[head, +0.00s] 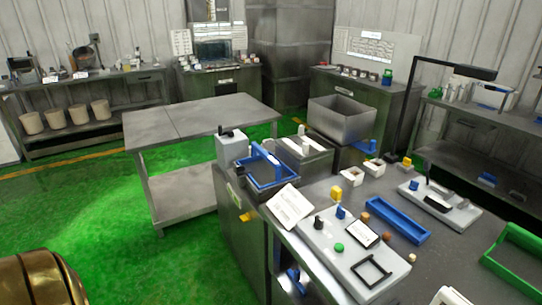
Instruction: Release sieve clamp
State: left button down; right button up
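A blue frame with a raised blue bar (265,165) sits on the left part of the metal workbench, over a dark tray-like base. It looks like a sieve with its clamp, but I cannot tell for sure. The bar stands up at a slant across the frame; whether the clamp is closed is too small to tell. A grey box with a black knob (231,145) stands just behind it on the left. Neither of my grippers is in view. A bronze rounded part of mine shows at the bottom left corner.
The workbench also holds a white sign (290,206), a grey control panel (350,250), a blue tray (397,219) and a green frame (515,255). A steel bin (342,121) stands behind. A bare metal table (200,116) stands left. Green floor is clear at left.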

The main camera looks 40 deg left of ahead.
aim_at(241, 171)
jog(key=i+j+z, duration=0.2)
jog(key=j, duration=0.75)
jog(key=i+j+z, duration=0.2)
jog(key=j, duration=0.75)
jog(key=j+z, duration=0.2)
jog(key=j, duration=2.3)
